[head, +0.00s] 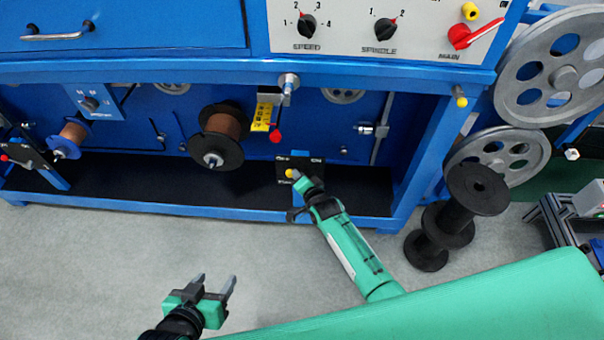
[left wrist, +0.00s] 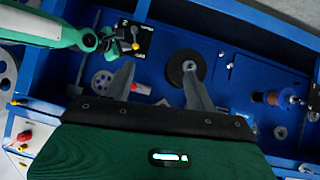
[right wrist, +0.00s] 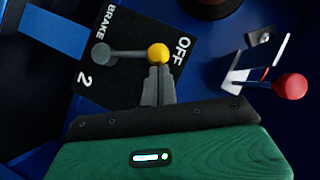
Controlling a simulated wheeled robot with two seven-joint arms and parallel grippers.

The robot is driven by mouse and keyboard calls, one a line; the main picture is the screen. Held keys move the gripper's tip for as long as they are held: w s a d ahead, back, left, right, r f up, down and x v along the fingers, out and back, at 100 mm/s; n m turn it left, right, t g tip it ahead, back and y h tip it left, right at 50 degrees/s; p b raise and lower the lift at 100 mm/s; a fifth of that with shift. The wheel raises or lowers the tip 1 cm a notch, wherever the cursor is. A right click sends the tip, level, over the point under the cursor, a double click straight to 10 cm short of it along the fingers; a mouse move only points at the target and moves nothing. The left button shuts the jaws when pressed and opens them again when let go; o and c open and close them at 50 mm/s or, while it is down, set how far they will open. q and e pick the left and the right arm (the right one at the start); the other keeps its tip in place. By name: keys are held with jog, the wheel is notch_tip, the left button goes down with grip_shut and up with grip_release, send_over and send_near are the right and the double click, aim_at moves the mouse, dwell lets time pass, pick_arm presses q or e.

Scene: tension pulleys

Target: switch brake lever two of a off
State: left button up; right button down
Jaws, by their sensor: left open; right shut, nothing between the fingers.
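The brake plate (head: 283,163) is a dark panel low on the blue machine. In the right wrist view the plate (right wrist: 128,88) reads BRAKE, 2 and OFF. Its grey lever (right wrist: 128,54) ends in a yellow knob (right wrist: 158,54), beside the word OFF; the knob also shows in the head view (head: 291,173). My right gripper (right wrist: 158,72) is shut with nothing between its fingers, its tips right at the knob; I cannot tell whether they touch. In the head view it (head: 303,188) partly covers the plate. My left gripper (head: 216,281) is open and empty above the floor, away from the lever.
A red-knobbed lever (right wrist: 290,86) stands right of the plate in the right wrist view. A copper spool (head: 222,135) is left of the plate in the head view. Black spools (head: 450,222) stand on the floor at right. The grey floor (head: 90,260) at left is clear.

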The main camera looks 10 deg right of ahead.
pick_arm(q)
jog(key=shift+s+a+r+g+y+p, duration=0.1)
jog(key=shift+s+a+g+y+p, duration=0.2)
jog(key=shift+a, duration=0.2)
jog(key=shift+s+a+g+y+p, duration=0.1)
jog(key=shift+s+a+g, duration=0.1)
jog(key=shift+a+g, duration=0.25)
jog(key=shift+s+a+r+g+y+p, duration=0.1)
jog(key=shift+s+a+g+y+p, duration=0.15)
jog(key=shift+a, duration=0.35)
pick_arm(e)
jog(key=shift+w+a, duration=0.25)
jog(key=shift+a, duration=0.6)
pick_arm(q)
jog(key=shift+f, duration=0.1)
jog(key=shift+s+a, duration=0.1)
jog(key=shift+s, duration=0.05)
